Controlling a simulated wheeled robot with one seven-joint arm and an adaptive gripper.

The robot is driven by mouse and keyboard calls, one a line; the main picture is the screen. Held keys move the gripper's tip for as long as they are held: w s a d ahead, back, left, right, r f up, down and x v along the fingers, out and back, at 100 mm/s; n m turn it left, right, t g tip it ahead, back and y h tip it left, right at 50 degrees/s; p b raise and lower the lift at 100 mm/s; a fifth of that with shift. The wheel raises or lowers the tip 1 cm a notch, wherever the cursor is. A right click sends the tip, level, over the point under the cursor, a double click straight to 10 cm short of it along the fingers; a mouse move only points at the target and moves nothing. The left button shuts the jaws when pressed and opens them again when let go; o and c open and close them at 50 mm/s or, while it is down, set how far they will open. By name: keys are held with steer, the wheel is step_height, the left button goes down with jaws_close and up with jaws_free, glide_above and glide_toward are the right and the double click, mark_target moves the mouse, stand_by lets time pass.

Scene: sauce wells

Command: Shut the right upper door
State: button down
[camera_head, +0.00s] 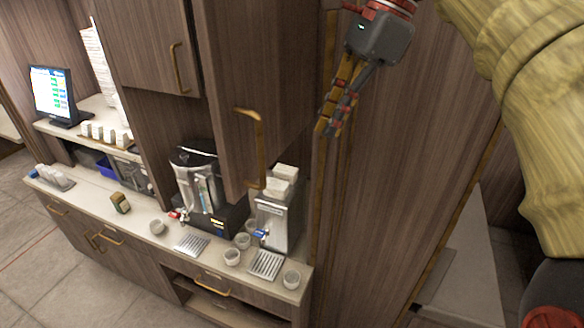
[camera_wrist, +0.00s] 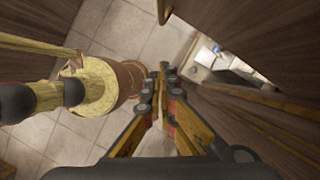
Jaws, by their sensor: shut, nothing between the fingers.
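The right upper door (camera_head: 277,75) is a brown wood-grain panel above the counter. It appears to stand out from the cabinet; how far is hard to tell. Its brass bar handle (camera_head: 251,150) is near its lower left edge. A handle also shows at the top of the wrist view (camera_wrist: 163,10). My gripper (camera_head: 333,128) is shut and empty, pointing down, to the right of the door in the head view. The fingers meet near the middle of the wrist view (camera_wrist: 161,80). Contact with the door is not visible.
The left upper door (camera_head: 145,40) looks closed. Below, the counter (camera_head: 135,220) holds drink dispensers (camera_head: 197,180) and several small cups (camera_head: 157,226). A tall wood panel (camera_head: 400,150) stands behind my gripper. Tiled floor (camera_head: 40,275) is clear at lower left.

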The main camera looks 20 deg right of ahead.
steer(key=a+f, duration=0.7)
steer(key=f, duration=0.2)
steer(key=shift+w+a+f+p, duration=0.15)
steer(key=shift+w+a+p, duration=0.1)
steer(key=shift+w+p, duration=0.15)
steer(key=shift+a, duration=0.1)
